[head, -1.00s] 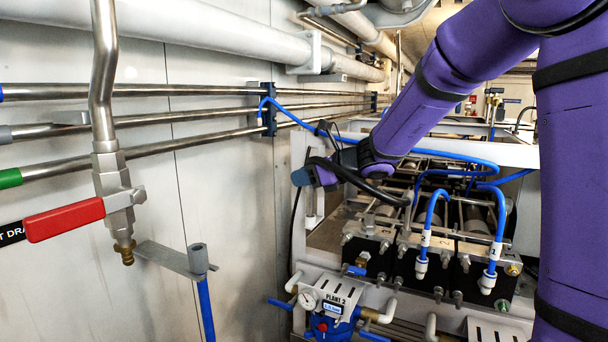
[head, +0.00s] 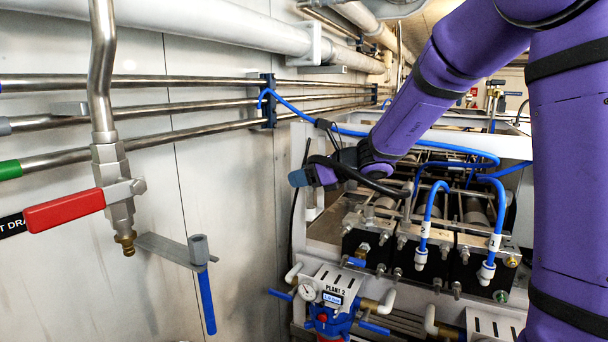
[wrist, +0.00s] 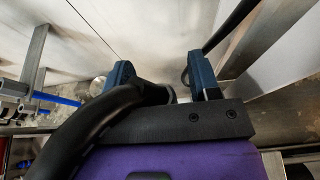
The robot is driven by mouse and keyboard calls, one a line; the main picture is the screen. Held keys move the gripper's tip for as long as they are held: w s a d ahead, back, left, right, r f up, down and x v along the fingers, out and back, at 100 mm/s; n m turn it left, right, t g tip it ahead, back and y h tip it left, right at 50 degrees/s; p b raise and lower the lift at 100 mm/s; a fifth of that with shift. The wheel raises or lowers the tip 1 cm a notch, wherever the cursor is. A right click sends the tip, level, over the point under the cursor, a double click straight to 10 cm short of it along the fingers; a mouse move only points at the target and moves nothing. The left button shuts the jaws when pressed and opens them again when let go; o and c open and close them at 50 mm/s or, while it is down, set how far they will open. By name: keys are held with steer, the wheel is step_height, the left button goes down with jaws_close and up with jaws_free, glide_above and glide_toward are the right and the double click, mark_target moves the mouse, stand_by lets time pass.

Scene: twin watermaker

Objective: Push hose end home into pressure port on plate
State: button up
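A blue hose (head: 385,136) runs in the head view from a dark wall clamp (head: 268,98) over the rack to the right. Two short blue hoses tagged 2 (head: 424,228) and 1 (head: 495,243) bend down to white fittings at the front plate (head: 408,240). I cannot tell which hose end or port is the task's, or whether either fitting is fully seated. My gripper (head: 301,178) is left of the rack, apart from these fittings. In the wrist view its two blue fingers (wrist: 163,85) stand apart. A black cable crosses near the left finger, partly hiding the gap; no hose shows held.
A wall bracket (head: 165,247) carries a grey fitting (head: 198,249) with a blue length hanging below. A red-handled valve (head: 65,213) hangs at left. The Plant 2 unit (head: 332,292) with a gauge stands low in front. Steel pipes run along the wall.

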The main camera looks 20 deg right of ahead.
steer(key=v, duration=1)
steer(key=shift+s+d, duration=0.3)
steer(key=shift+r, duration=0.15)
steer(key=s+a+n+g+h, duration=0.1)
steer(key=s+a+n+g, duration=0.15)
steer(key=s+n, duration=0.5)
steer(key=s+a+n+g+h, duration=0.1)
steer(key=s+a+n+g, duration=0.15)
steer(key=s+n, duration=0.45)
steer(key=s+d+f+n+h, duration=0.1)
steer(key=s+d+n+h, duration=0.1)
steer(key=s+n+h, duration=0.2)
steer(key=s+d+f+n+h, duration=0.1)
steer(key=s+d+n+h, duration=0.2)
steer(key=s+n, duration=0.5)
steer(key=shift+s+d+h, duration=0.3)
steer(key=shift+s+h, duration=0.1)
steer(key=shift+s, duration=0.8)
steer(key=shift+f+n, duration=0.1)
steer(key=shift+n, duration=0.15)
